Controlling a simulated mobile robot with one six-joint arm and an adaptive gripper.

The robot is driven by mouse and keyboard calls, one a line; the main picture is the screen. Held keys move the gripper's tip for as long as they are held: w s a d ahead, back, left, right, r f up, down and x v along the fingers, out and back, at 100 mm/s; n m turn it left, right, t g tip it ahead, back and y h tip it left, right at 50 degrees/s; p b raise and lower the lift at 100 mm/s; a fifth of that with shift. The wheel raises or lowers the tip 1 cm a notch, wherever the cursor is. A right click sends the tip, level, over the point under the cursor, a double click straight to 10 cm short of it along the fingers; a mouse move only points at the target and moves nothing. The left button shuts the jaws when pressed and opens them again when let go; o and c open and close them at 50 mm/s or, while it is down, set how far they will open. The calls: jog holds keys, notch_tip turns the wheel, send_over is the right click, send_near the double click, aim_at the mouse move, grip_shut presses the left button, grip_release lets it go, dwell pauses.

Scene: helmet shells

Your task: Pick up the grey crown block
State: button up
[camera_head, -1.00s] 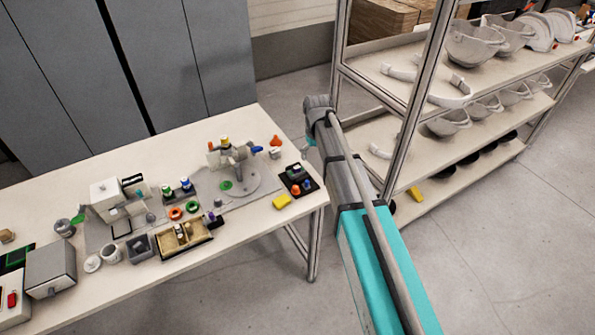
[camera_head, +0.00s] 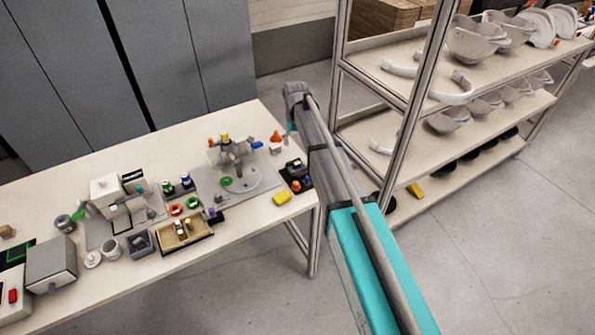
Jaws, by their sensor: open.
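No piece is clearly recognisable as the grey crown block at this size. Several small grey parts lie on the table, among them a dark grey hollowed block (camera_head: 140,243) near the front edge.
The long table (camera_head: 275,235) also holds a tan compartment tray (camera_head: 185,236), a white machine (camera_head: 108,195), a yellow block (camera_head: 282,198) and a dark tray (camera_head: 297,178). A shelf rack (camera_head: 400,120) with helmet shells stands close to my arm's right. The table's back strip is clear.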

aim_at(297, 162)
jog(key=shift+f+b, duration=3.55)
jog(key=shift+f, duration=0.3)
jog(key=f+b, duration=0.3)
jog(key=shift+s+d+f, duration=0.15)
jog(key=shift+s, duration=0.1)
jog(key=shift+f+b, duration=0.95)
jog(key=shift+b, duration=0.15)
jog(key=c, duration=0.8)
jog(key=shift+r, duration=0.15)
notch_tip(297, 162, up, 10)
jog(key=p, duration=1)
